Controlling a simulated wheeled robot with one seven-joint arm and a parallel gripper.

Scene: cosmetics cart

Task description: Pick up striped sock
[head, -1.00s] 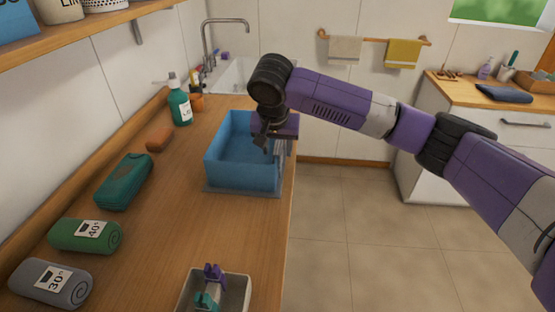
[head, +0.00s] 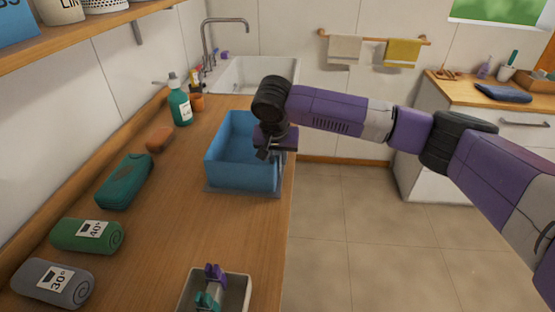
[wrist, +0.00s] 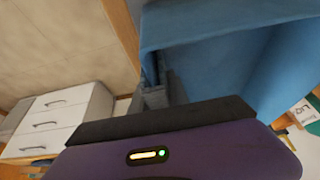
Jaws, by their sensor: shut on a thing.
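My gripper (head: 264,154) is at the right side of the blue bin (head: 222,160) on the wooden counter, pointing down by its rim. The bin also shows in the wrist view (wrist: 215,62), close beyond my gripper. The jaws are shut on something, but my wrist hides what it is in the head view. In the wrist view, grey blocky shapes show at the fingers (wrist: 160,95), beside the blue wall. I cannot make out a striped sock for certain in either view.
A small tray (head: 240,290) with clips is in front. The counter between is clear.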

